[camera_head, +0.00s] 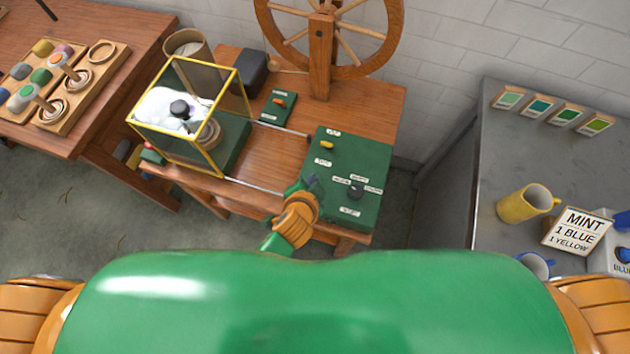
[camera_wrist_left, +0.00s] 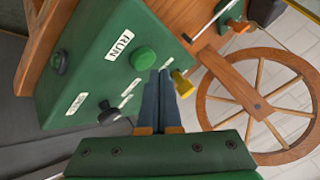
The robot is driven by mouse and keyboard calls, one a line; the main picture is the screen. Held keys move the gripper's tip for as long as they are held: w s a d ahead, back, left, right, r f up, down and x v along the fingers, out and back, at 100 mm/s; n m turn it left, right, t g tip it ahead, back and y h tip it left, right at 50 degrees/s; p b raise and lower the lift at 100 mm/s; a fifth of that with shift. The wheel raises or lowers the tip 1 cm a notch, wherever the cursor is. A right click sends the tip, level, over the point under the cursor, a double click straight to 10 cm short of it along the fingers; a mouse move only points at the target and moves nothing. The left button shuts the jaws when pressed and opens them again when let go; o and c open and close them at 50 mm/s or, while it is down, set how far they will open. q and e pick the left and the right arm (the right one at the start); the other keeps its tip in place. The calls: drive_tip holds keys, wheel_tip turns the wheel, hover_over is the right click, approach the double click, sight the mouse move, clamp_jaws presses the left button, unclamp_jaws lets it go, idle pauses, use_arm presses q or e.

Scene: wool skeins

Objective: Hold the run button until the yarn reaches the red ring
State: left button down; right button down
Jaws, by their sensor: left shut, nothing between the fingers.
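The green control box (camera_head: 362,165) stands on the wooden bench. In the left wrist view the round green button (camera_wrist_left: 143,59) is beside a RUN label (camera_wrist_left: 119,45). My left gripper (camera_head: 312,181) is shut and empty over the box; in the left wrist view its dark fingertips (camera_wrist_left: 162,76) are close beside the button. I cannot tell whether they touch it. In the head view the gripper hides the button. White wool (camera_head: 158,110) and a bobbin (camera_head: 208,133) are in the yellow-framed clear case (camera_head: 237,85). I cannot make out a red ring. My right gripper is out of view.
The box also carries a yellow knob (camera_head: 326,145) and a black knob (camera_head: 356,192). A wooden wheel (camera_head: 373,70) stands behind. A small green box with an orange lever (camera_head: 279,102) is near the case. A grey table with a yellow mug (camera_head: 515,207) is right.

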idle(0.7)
use_arm(q)
drive_tip(key=shift+f, duration=0.45)
drive_tip(key=shift+f+b, duration=0.5)
drive_tip(key=shift+b, duration=0.15)
drive_tip(key=shift+r, duration=0.15)
idle(1.6)
drive_tip(key=shift+r+p, duration=0.8)
drive_tip(key=shift+p, duration=0.25)
wheel_tip(320, 180, up, 5)
drive_tip(key=p, duration=0.5)
drive_tip(key=shift+r+p, duration=0.15)
drive_tip(key=shift+p, duration=0.15)
